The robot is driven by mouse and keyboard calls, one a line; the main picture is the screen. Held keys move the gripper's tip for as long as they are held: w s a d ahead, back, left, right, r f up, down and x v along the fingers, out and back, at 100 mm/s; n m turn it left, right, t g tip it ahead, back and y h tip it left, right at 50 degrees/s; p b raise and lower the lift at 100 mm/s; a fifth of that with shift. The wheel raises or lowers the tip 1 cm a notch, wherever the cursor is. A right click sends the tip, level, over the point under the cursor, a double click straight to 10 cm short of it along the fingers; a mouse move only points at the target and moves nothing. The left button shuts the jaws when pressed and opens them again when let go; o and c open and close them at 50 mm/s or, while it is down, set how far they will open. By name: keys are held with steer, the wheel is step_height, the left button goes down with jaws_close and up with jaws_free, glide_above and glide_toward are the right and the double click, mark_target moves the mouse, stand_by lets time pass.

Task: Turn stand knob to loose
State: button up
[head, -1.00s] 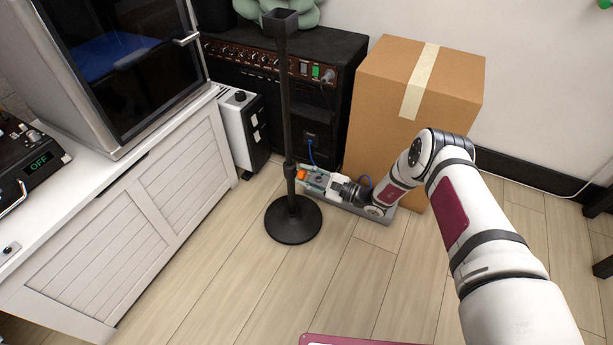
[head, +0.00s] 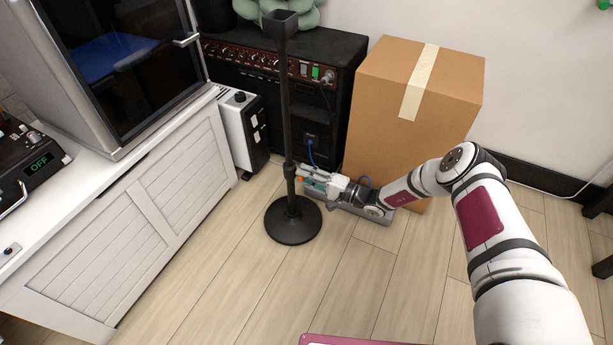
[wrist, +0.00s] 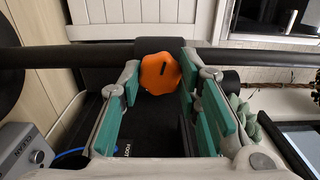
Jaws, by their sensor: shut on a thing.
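The stand is a black pole (head: 286,110) on a round black base (head: 293,222); in the wrist view the pole (wrist: 45,56) runs across the picture. Its orange knob (wrist: 159,73) has a lobed edge and a dark mark on its face. My gripper (wrist: 159,80) has its teal-padded fingers on both sides of the knob and is shut on it. In the head view my gripper (head: 312,180) reaches the pole low down from the right, and only a bit of orange shows there.
A black amplifier (head: 270,90) and a cardboard box (head: 400,95) stand behind the stand. A white cabinet (head: 150,210) is to the left, with a white device (head: 242,130) beside it. The floor (head: 330,270) in front is clear.

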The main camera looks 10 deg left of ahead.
steer(key=n+p, duration=0.3)
steer(key=n, duration=0.8)
steer(key=shift+n, duration=0.4)
stand_by(0.3)
steer(key=o, duration=1.1)
steer(key=shift+o, duration=0.2)
steer(key=v, duration=1.2)
